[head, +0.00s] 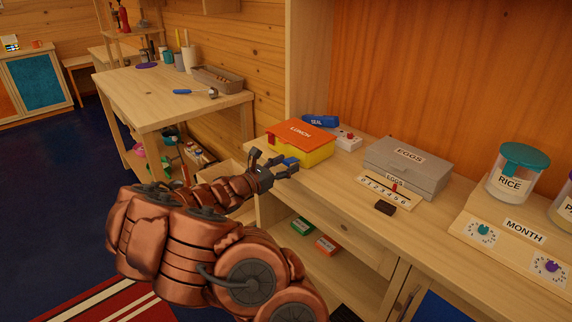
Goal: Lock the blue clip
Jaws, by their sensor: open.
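A yellow lunch box (318,152) with an orange lid (300,133) marked LUNCH sits near the front edge of the wooden counter. A small blue clip (291,161) shows at its front side, partly hidden by my gripper. Whether the clip is flipped up or down is hard to tell. My gripper (283,167), dark grey, is open right at the clip, with its fingers around or just in front of it. I cannot tell if they touch it. The lid appears to lie down on the box.
A blue SEAL device (320,121) stands behind the lunch box. A grey EGGS carton (408,167), a numbered strip (390,191) and a RICE jar (514,174) are to the right. Below are green (302,226) and orange (327,244) boxes on a shelf. A side table (150,86) stands at left.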

